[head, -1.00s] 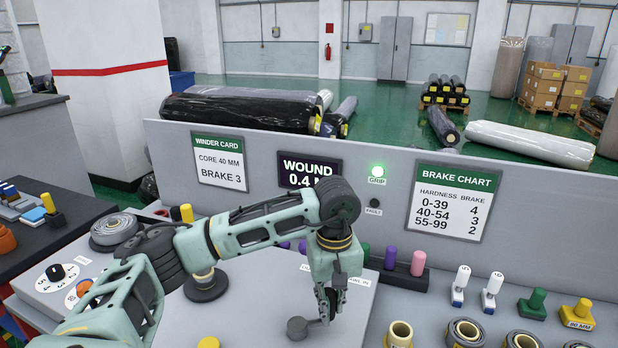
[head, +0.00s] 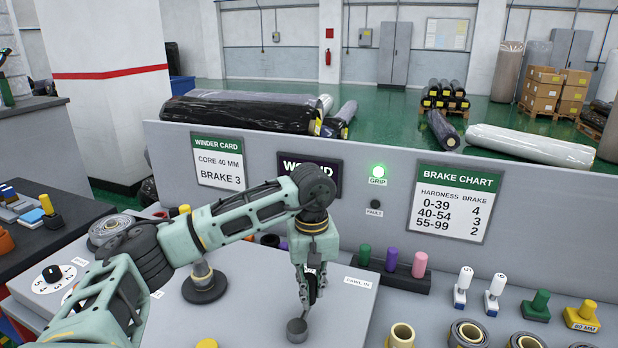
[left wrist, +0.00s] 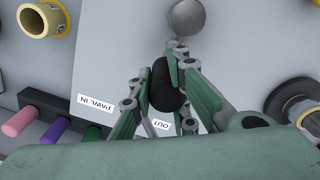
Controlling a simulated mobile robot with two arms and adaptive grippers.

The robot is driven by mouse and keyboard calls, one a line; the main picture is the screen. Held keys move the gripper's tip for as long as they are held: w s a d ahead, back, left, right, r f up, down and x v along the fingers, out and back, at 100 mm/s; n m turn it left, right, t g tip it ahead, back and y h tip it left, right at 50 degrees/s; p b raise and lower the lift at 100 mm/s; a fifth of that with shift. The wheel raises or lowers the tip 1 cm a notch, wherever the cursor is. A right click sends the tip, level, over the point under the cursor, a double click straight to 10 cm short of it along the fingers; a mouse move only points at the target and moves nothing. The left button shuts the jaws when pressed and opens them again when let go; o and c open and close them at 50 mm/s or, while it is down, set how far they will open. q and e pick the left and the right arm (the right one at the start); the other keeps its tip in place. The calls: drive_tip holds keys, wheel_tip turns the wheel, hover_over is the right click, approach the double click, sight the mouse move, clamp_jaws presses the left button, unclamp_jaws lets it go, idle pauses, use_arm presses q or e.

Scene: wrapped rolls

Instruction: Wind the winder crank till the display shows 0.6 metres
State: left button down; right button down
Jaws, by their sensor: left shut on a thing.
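My left gripper (head: 311,285) is shut on the black knob of the winder crank, above the grey bench top. The black crank knob (left wrist: 168,85) shows between the fingers in the left wrist view. The round grey crank hub (head: 297,330) sits just below the fingers and also shows in the left wrist view (left wrist: 186,17). The dark WOUND display (head: 320,165) on the back panel is mostly covered by my arm, so its number is hidden. The green GRIP lamp (head: 377,170) is lit. My right gripper is not in view.
A brake chart (head: 450,203) and a winder card (head: 218,161) are on the panel. Coloured pegs (head: 391,259) stand in a dark rack to the right of my gripper. A round-based post (head: 205,284) stands to its left. Rings and stamps line the right front.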

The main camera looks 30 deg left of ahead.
use_arm(q)
drive_tip(key=shift+s+a+f, duration=0.1)
drive_tip(key=shift+s+a, duration=0.4)
drive_tip(key=shift+a, duration=0.35)
drive_tip(key=shift+s+a+b, duration=0.3)
drive_tip(key=shift+s+a, duration=0.25)
drive_tip(key=shift+a, duration=0.15)
drive_tip(key=shift+s+a, duration=0.25)
drive_tip(key=shift+s, duration=0.05)
drive_tip(key=shift+s+a, duration=0.3)
drive_tip(key=shift+s, duration=0.2)
drive_tip(key=shift+s+a+b, duration=0.25)
drive_tip(key=shift+s+b, duration=0.1)
drive_tip(key=shift+s, duration=0.35)
drive_tip(key=shift+s+a, duration=0.1)
drive_tip(key=shift+s, duration=0.4)
drive_tip(key=shift+s+b, duration=0.3)
drive_tip(key=shift+s, duration=0.3)
drive_tip(key=c, duration=1.6)
unclamp_jaws()
drive_tip(key=shift+w, duration=0.15)
drive_tip(key=shift+c, duration=0.2)
drive_tip(key=o, duration=1.1)
drive_tip(key=shift+a, duration=0.1)
